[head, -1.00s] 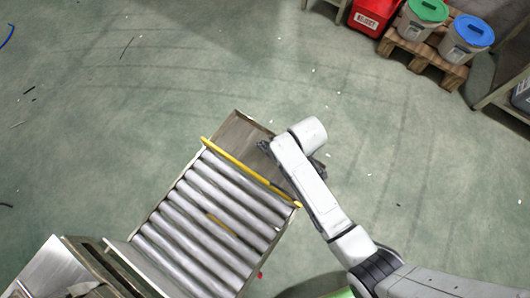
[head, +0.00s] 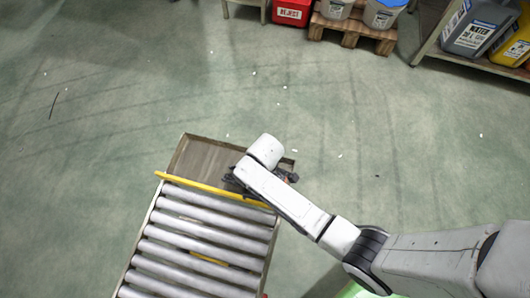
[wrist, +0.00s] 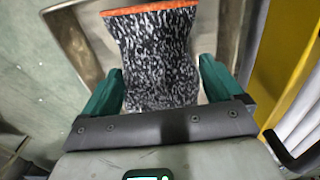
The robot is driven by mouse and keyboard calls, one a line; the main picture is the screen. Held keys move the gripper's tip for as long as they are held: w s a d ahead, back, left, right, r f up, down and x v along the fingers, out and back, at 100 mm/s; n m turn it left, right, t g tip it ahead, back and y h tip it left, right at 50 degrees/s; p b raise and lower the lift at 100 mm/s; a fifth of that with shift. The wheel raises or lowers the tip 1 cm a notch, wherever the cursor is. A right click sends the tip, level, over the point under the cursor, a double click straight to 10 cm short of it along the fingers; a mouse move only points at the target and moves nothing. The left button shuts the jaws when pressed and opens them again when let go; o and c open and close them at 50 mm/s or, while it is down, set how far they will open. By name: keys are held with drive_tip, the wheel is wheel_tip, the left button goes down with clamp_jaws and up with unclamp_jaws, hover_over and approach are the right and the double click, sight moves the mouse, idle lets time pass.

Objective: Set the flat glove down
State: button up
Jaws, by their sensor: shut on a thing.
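The flat glove (wrist: 160,60) is a black-and-white speckled knit with an orange cuff edge. In the wrist view it lies between the two teal fingers of my gripper (wrist: 160,88), which is shut on it. The orange cuff points away from my gripper. Behind the glove is the metal tray (wrist: 75,40) at the conveyor's end. In the head view my gripper is mostly hidden under my arm's end, above the tray (head: 200,158). Only dark bits and a touch of orange show there. I cannot tell whether the glove touches the tray.
A yellow bar (head: 205,188) separates the tray from the roller conveyor (head: 195,235). Green floor lies open beyond the tray. A red bin (head: 291,12), a pallet (head: 352,32) with buckets and a shelf (head: 480,62) with jugs stand at the back.

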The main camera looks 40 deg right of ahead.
drive_tip(key=shift+f+b, duration=0.65)
drive_tip(key=shift+f, duration=1.1)
drive_tip(key=o, duration=0.7)
drive_tip(key=shift+f, duration=0.1)
wheel_tip(320, 180, up, 12)
drive_tip(key=p, duration=0.4)
drive_tip(key=shift+p, duration=0.3)
drive_tip(key=s+d+r+m, duration=0.2)
drive_tip(key=s+r, duration=0.2)
drive_tip(key=s, duration=0.1)
drive_tip(key=s+d+r+m, duration=0.3)
drive_tip(key=s+r, duration=0.1)
drive_tip(key=s, duration=0.1)
drive_tip(key=s+d+r+m+t, duration=0.1)
drive_tip(key=s+d+r+m, duration=0.1)
drive_tip(key=s+d+r, duration=0.1)
drive_tip(key=shift+s+r+m, duration=0.3)
drive_tip(key=shift+s+r, duration=0.45)
drive_tip(key=shift+s, duration=0.35)
